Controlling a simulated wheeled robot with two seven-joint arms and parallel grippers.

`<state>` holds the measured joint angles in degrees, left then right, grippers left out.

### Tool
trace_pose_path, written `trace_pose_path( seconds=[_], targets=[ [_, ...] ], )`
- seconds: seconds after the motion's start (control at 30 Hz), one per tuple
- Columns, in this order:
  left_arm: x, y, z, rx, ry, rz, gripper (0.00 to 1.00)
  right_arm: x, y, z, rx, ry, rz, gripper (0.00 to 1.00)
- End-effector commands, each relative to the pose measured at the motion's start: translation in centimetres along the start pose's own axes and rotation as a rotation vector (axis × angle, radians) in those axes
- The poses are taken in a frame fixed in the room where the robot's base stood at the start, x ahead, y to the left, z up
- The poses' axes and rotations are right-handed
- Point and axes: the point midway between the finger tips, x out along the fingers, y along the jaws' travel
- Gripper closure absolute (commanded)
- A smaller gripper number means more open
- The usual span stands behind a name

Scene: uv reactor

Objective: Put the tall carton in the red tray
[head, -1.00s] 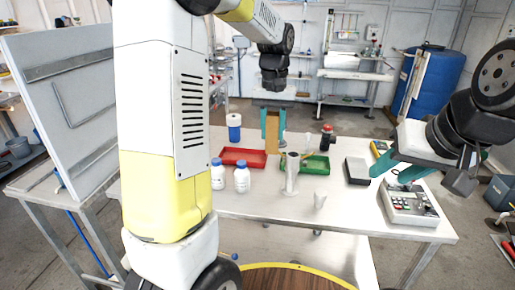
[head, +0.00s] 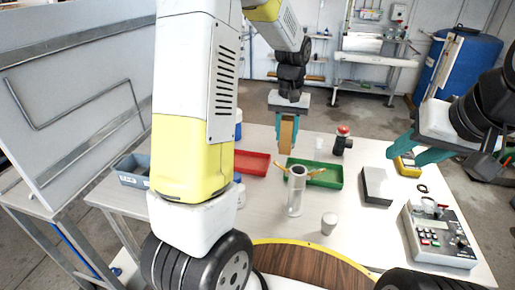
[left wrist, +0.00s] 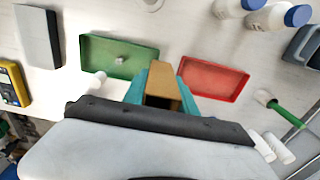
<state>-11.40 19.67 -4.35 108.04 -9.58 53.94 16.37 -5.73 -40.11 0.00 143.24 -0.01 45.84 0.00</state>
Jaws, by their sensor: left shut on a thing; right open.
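The tall tan carton (head: 286,133) is upright in my left gripper (head: 289,130), whose teal fingers are shut on its sides. In the left wrist view the carton (left wrist: 163,84) shows between the fingers, with the red tray to its right. The red tray (head: 252,163) lies on the table, left of the carton in the head view, partly hidden by my left arm. It shows whole and empty in the left wrist view (left wrist: 213,78). I cannot tell how high the carton's base is. My right gripper (head: 412,153) is open and empty over the table's right side.
A green tray (head: 335,179) with a small item lies right of the red tray. A clear cylinder (head: 296,195), white cup (head: 329,223), red-capped bottle (head: 342,140), dark box (head: 376,187) and keypad device (head: 440,234) stand around. White blue-capped bottles (left wrist: 268,19) show in the wrist view.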

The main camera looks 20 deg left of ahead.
Motion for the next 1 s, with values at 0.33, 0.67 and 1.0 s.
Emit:
trace_pose_path(
  seconds=[0.33,0.67,1.0],
  targets=[
    [5.4,-0.5,0.4,-0.002,-0.002,0.001,1.00,0.0,0.0,0.0,0.000,0.000,0.000,0.57],
    [6.3,-8.1,-1.0,-0.007,0.000,0.002,1.00,0.0,0.0,0.0,0.000,0.000,0.000,0.57],
    [6.9,-14.2,-2.2,0.000,-0.001,0.002,1.00,0.0,0.0,0.0,0.000,0.000,0.000,0.57]
  ],
)
